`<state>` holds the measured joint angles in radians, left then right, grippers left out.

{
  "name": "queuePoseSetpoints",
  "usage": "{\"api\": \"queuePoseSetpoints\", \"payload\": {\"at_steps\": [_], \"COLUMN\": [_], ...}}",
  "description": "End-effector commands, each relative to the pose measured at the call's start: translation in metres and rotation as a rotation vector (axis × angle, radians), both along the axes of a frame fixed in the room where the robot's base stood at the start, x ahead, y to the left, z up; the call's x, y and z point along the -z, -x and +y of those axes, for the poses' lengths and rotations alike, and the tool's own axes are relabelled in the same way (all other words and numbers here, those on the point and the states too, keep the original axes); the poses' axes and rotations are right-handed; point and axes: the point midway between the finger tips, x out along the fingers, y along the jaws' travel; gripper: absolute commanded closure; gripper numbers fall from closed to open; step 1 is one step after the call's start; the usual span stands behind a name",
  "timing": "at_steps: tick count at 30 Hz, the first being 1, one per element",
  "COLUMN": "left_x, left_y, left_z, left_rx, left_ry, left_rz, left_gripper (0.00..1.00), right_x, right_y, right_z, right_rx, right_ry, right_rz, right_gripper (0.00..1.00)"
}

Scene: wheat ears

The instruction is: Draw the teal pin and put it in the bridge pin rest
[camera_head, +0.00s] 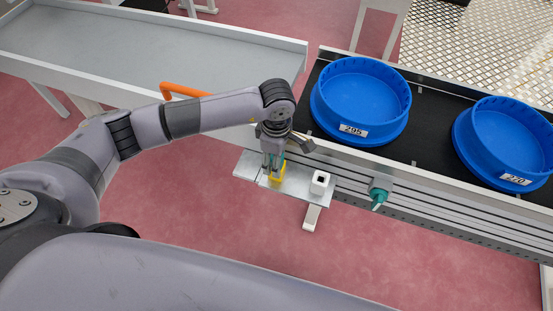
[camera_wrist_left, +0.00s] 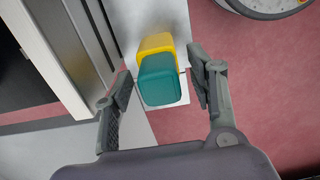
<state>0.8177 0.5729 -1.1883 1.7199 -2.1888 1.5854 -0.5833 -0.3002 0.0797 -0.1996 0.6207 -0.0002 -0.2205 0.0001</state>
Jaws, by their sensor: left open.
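A teal block-like piece, which looks like the top of the teal pin (camera_wrist_left: 162,82), stands over a yellow block (camera_wrist_left: 155,43) in the left wrist view. In the head view the yellow block (camera_head: 276,179) sits on a grey metal shelf, with only a sliver of teal showing. My left gripper (camera_head: 272,170) points down over it. In the wrist view my left gripper (camera_wrist_left: 160,64) is open, with one finger on each side of the teal piece. A white square socket (camera_head: 320,182) stands to the right on the shelf; I cannot tell which holder is the bridge pin rest. My right gripper is out of view.
The metal shelf (camera_head: 247,166) juts from the conveyor side. Another teal part (camera_head: 379,196) is mounted on the side rail. A grey-topped table (camera_head: 150,50) lies left, with an orange handle (camera_head: 186,90).

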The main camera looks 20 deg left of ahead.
Motion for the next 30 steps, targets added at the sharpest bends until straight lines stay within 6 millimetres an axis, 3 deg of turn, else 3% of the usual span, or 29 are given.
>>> {"api": "queuePoseSetpoints", "payload": {"at_steps": [4, 26, 30], "left_x": [-0.0002, -0.0006, -0.0009], "left_y": [0.0000, -0.0001, -0.0003], "left_z": [-0.0002, -0.0002, -0.0003], "left_rx": [0.000, 0.000, 0.000], "left_ry": [0.000, 0.001, 0.001], "left_rz": [0.000, 0.000, -0.001], "left_gripper": [0.50, 0.98, 1.00], "right_x": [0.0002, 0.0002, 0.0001], "right_y": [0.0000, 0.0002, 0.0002], "right_z": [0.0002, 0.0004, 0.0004], "right_rx": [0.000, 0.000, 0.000], "right_ry": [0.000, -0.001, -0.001], "right_rz": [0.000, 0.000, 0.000], "right_gripper": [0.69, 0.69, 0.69]}}
